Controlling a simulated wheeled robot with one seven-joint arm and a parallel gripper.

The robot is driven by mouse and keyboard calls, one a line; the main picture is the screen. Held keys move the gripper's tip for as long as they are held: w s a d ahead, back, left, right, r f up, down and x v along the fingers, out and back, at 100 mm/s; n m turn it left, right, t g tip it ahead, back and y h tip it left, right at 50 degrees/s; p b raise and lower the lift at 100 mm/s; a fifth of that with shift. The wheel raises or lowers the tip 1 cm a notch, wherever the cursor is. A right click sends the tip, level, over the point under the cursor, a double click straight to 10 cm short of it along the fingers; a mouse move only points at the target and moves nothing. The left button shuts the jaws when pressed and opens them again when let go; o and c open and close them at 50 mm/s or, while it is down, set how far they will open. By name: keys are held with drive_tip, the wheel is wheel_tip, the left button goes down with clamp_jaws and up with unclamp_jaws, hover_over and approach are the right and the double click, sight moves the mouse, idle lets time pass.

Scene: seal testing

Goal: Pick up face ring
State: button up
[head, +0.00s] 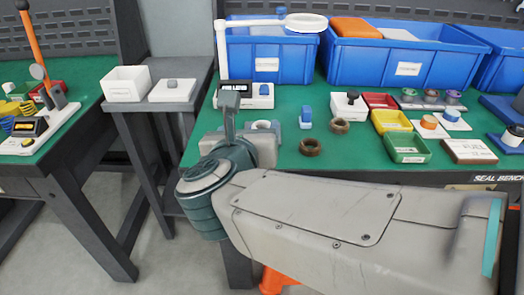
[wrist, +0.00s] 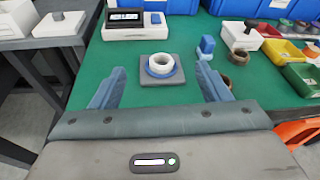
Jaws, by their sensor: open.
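A pale ring with a blue lower rim (wrist: 161,66), which looks like the face ring, lies on a square grey pad (wrist: 176,82) on the green bench. In the head view the ring (head: 264,125) is partly hidden behind my arm. My gripper (wrist: 160,72) is open and empty, its two blue-grey fingers spread left and right of the pad in the wrist view. The fingers appear apart from the ring; their height above the bench is hard to tell. Two brown rings (head: 311,147) (head: 340,126) lie on the bench to the right.
A display device (wrist: 130,24) stands behind the pad. A small blue object (head: 306,117) stands to its right. Small red, yellow and green bins (head: 408,158) are farther right, with blue crates (head: 405,87) along the back. A grey side stand (head: 172,106) is left.

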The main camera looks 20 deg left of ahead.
wheel_tip(320, 180, down, 3)
drive_tip(key=s+m+h+b, duration=0.1)
drive_tip(key=s+m, duration=0.1)
drive_tip(key=b, duration=0.2)
approach(262, 125)
drive_tip(key=shift+w+d+f+m, duration=0.1)
drive_tip(key=shift+w+f+m, duration=0.05)
drive_tip(key=shift+w, duration=0.45)
drive_tip(key=shift+w+d+f+m, duration=0.1)
drive_tip(key=shift+w+f+m, duration=0.05)
drive_tip(key=shift+w, duration=0.4)
drive_tip(key=x, duration=0.1)
drive_tip(key=b+x, duration=0.1)
drive_tip(key=x, duration=0.2)
drive_tip(key=shift+w+a+f+b, duration=0.25)
drive_tip(key=shift+w+a+b, duration=0.05)
drive_tip(key=shift+a, duration=0.05)
drive_tip(key=shift+w, duration=0.4)
drive_tip(key=c, duration=1.1)
drive_tip(key=shift+o, duration=0.2)
